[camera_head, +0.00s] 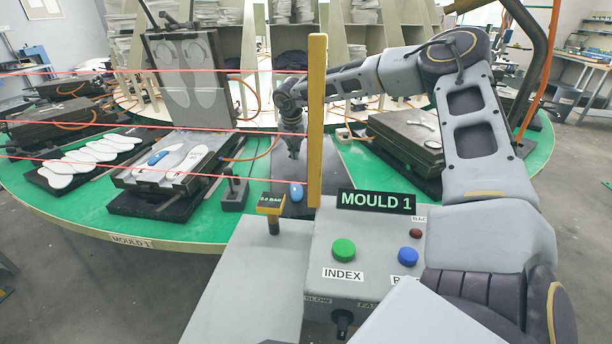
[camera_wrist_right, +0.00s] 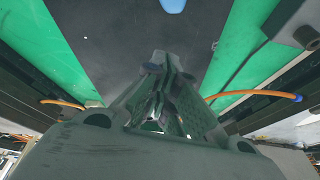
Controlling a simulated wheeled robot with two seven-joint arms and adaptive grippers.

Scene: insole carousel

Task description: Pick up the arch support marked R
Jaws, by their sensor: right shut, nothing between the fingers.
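A blue arch support (camera_head: 297,191) lies on a dark mat (camera_head: 290,209) on the green carousel table, partly hidden by the yellow post. Its edge also shows at the top of the right wrist view (camera_wrist_right: 173,5). I cannot read a mark on it. A second blue piece (camera_head: 157,158) lies on a white insole in the open mould (camera_head: 140,178). My right gripper (camera_head: 293,153) points down above the mat, behind the blue arch support and apart from it. In the right wrist view its fingers (camera_wrist_right: 164,62) are together and empty. My left gripper is not in view.
A yellow post (camera_head: 317,120) and red light beams stand in front of the table. A control box (camera_head: 370,245) labelled MOULD 1 is nearest. A closed mould (camera_head: 408,140) sits right of the mat, and white insoles (camera_head: 85,160) lie at left.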

